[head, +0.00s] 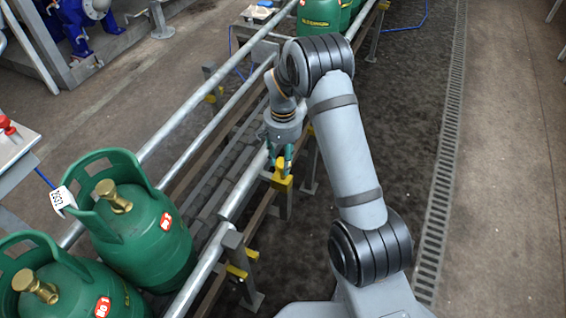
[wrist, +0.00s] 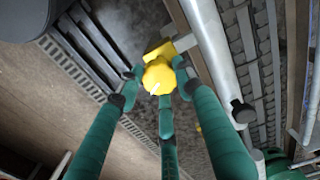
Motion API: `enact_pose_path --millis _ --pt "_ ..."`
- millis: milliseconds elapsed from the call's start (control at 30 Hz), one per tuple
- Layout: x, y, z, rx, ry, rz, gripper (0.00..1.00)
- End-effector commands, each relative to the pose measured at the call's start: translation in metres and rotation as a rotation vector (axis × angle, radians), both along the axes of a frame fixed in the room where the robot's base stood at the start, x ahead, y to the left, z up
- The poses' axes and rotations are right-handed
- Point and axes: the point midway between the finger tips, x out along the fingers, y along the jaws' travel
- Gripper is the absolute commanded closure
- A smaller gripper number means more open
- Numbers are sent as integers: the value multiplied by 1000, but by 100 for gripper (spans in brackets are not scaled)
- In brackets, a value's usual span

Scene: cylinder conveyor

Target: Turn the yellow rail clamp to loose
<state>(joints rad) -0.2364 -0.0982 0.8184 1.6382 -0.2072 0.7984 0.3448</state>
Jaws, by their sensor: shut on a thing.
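The yellow rail clamp (head: 283,183) sits on the near rail of the conveyor, in the middle of the head view. In the wrist view its round yellow knob (wrist: 159,74) carries a white pointer mark, and a yellow block joins it to the rail side. My gripper (head: 281,160) reaches down onto the clamp from above. In the wrist view my gripper (wrist: 159,88) has green fingers closed around the knob on several sides. Any loose or tight marking is too small to read.
Green gas cylinders (head: 145,235) stand on the conveyor at the lower left, and more (head: 318,17) stand at the top. Metal guard rails (head: 205,110) run diagonally along it. Other yellow clamp parts (head: 237,271) sit lower on the frame. A floor drain grate (head: 443,170) lies right.

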Motion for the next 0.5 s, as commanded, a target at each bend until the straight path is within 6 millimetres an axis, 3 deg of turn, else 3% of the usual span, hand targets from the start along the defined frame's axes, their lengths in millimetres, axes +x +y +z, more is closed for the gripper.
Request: enact_pose_path --millis 500 --pt "3 0 0 3 -10 -385 90"
